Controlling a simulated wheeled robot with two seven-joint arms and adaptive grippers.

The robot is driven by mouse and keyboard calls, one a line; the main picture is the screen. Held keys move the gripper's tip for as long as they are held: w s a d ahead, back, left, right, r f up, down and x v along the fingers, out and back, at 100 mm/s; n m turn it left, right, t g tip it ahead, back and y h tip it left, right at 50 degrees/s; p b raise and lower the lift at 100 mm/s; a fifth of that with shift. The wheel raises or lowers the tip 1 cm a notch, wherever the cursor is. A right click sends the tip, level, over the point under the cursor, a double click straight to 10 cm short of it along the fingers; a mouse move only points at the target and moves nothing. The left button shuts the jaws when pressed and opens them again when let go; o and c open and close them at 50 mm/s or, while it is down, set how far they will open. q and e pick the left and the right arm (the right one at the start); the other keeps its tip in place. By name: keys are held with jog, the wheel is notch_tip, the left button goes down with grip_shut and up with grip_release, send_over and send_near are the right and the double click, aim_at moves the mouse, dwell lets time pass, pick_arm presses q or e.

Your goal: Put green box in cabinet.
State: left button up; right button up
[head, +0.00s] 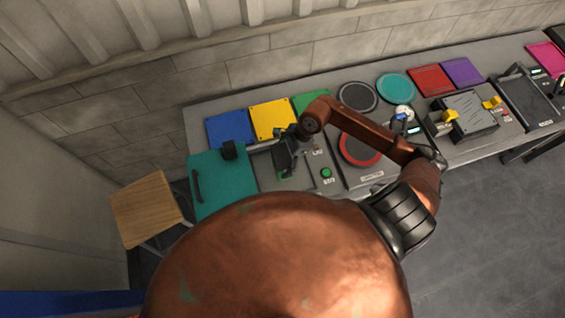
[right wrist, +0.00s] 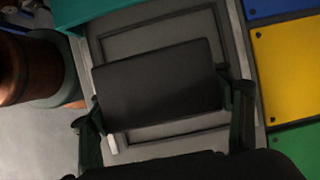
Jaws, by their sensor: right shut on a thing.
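My right gripper (head: 286,150) is above the left part of the grey bench. Its fingers are shut on a dark, nearly black box; the box's flat face (right wrist: 160,84) fills the middle of the right wrist view. No clear green shows on it. A teal panel (head: 222,182) with a dark handle lies at the bench's left end, left of the gripper; its edge also shows at the top of the right wrist view (right wrist: 100,10). Below the held box is a grey rectangular frame (right wrist: 208,22); I cannot tell its depth. My left gripper is out of view.
Blue (head: 230,129), yellow (head: 272,119) and green (head: 311,99) panels line the bench's back edge. A red-ringed disc (head: 360,148) and a grey device with yellow parts (head: 465,117) are to the right. A wooden stool (head: 148,207) stands left of the bench.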

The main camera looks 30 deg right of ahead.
jog(key=shift+w+f+p, duration=0.2)
jog(key=shift+f+p, duration=0.25)
jog(key=shift+f, duration=1.25)
jog(key=shift+f, duration=0.2)
jog(key=o, duration=1.5)
